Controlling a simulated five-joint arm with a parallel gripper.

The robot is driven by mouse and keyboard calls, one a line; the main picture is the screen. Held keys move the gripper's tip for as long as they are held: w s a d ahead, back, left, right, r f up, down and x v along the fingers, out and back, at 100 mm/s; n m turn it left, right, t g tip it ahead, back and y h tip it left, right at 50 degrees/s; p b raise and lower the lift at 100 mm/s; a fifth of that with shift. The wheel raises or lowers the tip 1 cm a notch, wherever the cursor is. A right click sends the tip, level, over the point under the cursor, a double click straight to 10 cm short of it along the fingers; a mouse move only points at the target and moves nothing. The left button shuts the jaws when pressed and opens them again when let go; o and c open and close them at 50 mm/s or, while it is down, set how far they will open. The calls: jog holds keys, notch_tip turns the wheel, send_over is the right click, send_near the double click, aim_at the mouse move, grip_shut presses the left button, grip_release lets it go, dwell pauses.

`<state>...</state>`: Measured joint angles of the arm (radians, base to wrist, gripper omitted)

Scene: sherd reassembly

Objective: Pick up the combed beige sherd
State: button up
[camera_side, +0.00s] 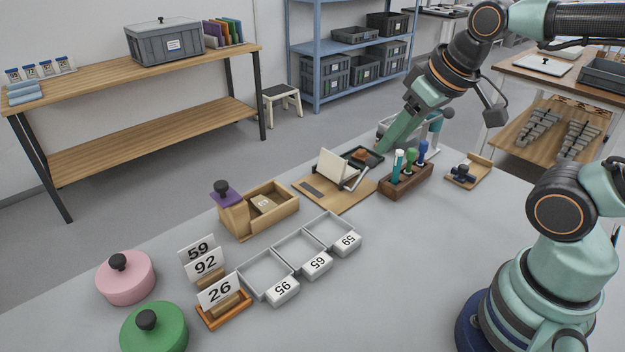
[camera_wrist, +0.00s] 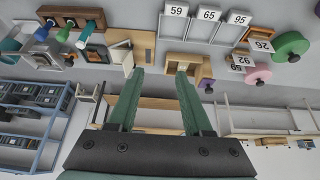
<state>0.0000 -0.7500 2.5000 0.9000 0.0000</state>
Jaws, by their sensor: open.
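I cannot make out a combed beige sherd for certain in either view. A small beige piece (camera_side: 262,202) with dark marks lies in the open wooden box (camera_side: 285,207) in the side view; I cannot tell whether it is a sherd. My gripper (camera_side: 384,146) reaches down from the upper right, above the back of the bench, near the black tray (camera_side: 374,153). In the wrist view my gripper (camera_wrist: 161,73) has its two green fingers wide apart, with nothing between them. A small reddish-brown piece (camera_side: 361,154) is at the black tray.
A wooden rack with colored-handled tools (camera_side: 406,182) stands right of a wooden board (camera_side: 322,191) with a cream panel (camera_side: 335,167). Grey trays labeled 95, 65 and 59 (camera_side: 300,249) line the middle. Pink (camera_side: 125,280) and green (camera_side: 155,333) lidded pots stand front left.

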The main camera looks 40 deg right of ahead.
dwell(0.3)
jog(key=o, duration=0.6)
jog(key=shift+o, duration=0.2)
